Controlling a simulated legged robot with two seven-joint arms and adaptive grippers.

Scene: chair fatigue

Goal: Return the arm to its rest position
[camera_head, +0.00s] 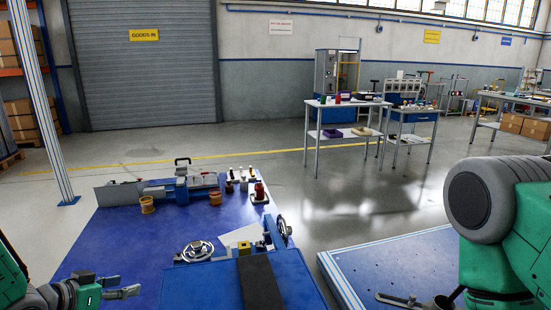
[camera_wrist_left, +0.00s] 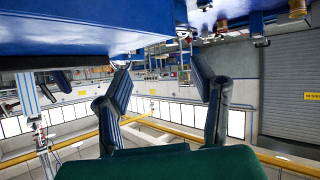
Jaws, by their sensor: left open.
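My left gripper (camera_head: 128,290) is low at the left of the head view, with its grey fingers spread and nothing between them. It seems to be over or beside the front left of the blue work table (camera_head: 125,245); its exact height is unclear. In the left wrist view, the two dark fingers (camera_wrist_left: 160,82) stand wide apart with only the distant room between them. My right arm (camera_head: 505,215), green and grey, is at the right edge of the head view.
On the table are a grey-and-blue fixture (camera_head: 190,185), copper-coloured spools (camera_head: 147,205), a handwheel (camera_head: 197,251) and a blue machine with a black strip (camera_head: 260,283). A perforated blue table (camera_head: 400,262) stands at right. Open floor lies beyond, before the shutter (camera_head: 147,60).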

